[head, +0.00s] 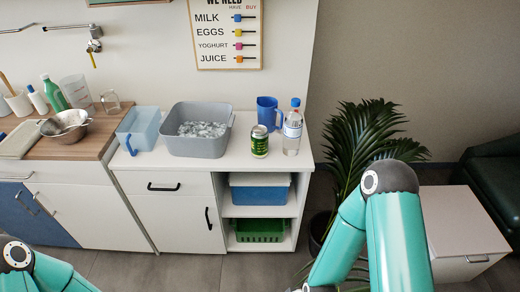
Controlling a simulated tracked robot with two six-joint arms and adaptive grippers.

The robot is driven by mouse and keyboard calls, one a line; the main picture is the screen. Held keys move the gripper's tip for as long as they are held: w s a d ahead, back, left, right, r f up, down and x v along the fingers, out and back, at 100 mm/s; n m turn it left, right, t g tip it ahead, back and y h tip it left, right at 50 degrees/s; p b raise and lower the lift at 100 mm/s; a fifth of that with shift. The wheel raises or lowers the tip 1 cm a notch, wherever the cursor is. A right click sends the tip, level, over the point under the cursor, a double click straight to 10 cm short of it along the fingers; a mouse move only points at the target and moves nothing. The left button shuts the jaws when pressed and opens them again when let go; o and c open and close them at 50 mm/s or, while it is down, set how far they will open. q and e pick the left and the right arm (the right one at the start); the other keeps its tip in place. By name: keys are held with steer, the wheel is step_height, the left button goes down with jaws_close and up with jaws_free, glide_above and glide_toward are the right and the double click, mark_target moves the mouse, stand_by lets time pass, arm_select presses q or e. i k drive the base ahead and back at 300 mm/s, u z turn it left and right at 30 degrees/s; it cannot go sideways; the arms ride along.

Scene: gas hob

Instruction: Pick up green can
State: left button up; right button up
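The green can (259,141) stands upright on the white counter near its front edge, right of the grey tub. A clear water bottle with a blue cap (292,128) stands just right of it, and a blue jug (267,113) stands behind it. Nothing holds the can. My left arm shows only as a teal part at the lower left corner, and its gripper is out of the frame. My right arm rises at the lower right, bent at the elbow, and its gripper is also out of the frame.
A grey tub (196,145) with ice-like pieces and a light blue container (139,130) stand left of the can. Open shelves below hold a blue box (259,193) and a green basket (261,230). A leafy plant (362,140) stands right of the counter. The counter's front strip is clear.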

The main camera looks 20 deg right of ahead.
mark_target(259, 134)
steer(key=u, duration=0.35)
steer(key=i, duration=1)
steer(key=z, duration=0.3)
